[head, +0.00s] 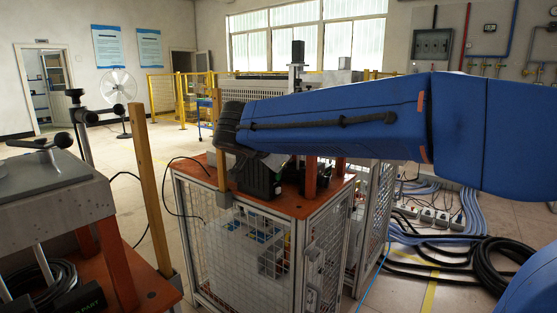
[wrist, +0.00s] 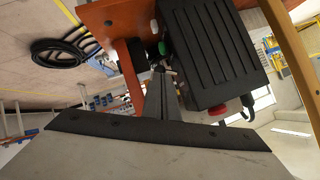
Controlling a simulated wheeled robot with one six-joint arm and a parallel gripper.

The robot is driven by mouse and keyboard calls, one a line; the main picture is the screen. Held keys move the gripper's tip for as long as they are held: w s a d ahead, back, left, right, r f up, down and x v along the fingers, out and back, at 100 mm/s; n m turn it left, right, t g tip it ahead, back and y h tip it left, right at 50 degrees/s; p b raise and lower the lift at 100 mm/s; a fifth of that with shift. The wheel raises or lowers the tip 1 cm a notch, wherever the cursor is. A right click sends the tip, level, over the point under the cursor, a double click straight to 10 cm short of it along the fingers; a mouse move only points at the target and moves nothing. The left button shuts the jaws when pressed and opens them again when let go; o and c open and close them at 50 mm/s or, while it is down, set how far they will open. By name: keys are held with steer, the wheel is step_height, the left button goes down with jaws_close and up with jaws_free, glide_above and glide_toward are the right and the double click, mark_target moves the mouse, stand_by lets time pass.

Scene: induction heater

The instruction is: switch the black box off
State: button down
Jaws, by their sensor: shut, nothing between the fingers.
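The black box (wrist: 212,50) is ribbed and stands on an orange tabletop (wrist: 100,18), seen tilted in the wrist view. A green knob or button (wrist: 161,47) and a red button (wrist: 218,109) show along its near side. In the head view a dark box (head: 258,179) with a small green spot stands on the orange top, partly hidden under my arm. My gripper (wrist: 164,76) is shut and empty, its narrow grey fingers pointing at the box's side near the green button. A small pale piece shows at the fingertips; I cannot tell whether they touch it.
The orange top sits on a wire-mesh cage (head: 250,245). A wooden post (head: 150,190) and a grey machine (head: 55,195) stand to the left. Black cables (head: 495,265) and blue hoses lie on the floor at right. Open floor shows behind the cage at left.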

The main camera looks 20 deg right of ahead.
steer(key=shift+r, duration=0.1)
steer(key=shift+r, duration=0.75)
steer(key=shift+s, duration=0.1)
